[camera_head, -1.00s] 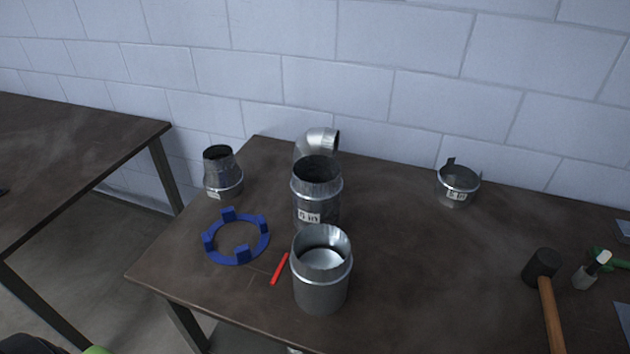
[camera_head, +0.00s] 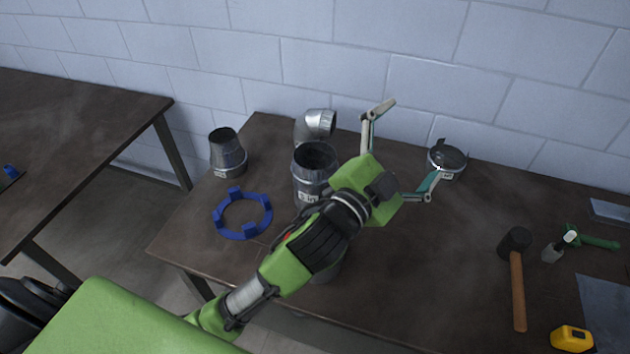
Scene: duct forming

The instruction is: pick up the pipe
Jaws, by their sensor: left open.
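Several grey metal duct pieces stand on the brown table (camera_head: 455,270). One upright pipe with a label (camera_head: 313,160) is partly covered by my left arm. Another upright pipe (camera_head: 328,273) is almost wholly hidden behind that arm, with only a bit of its lower side showing. I cannot tell which one is the task's pipe. My left gripper (camera_head: 412,138) is open and empty, its fingers spread wide, above the table to the right of the labelled pipe. My right gripper is not in view.
A tapered duct piece (camera_head: 228,155), an elbow (camera_head: 318,125) and a blue ring (camera_head: 222,228) are at left. A short collar (camera_head: 446,160) stands behind my gripper. A mallet (camera_head: 517,280) and yellow tape measure (camera_head: 571,338) lie at right. The table's right-centre is clear.

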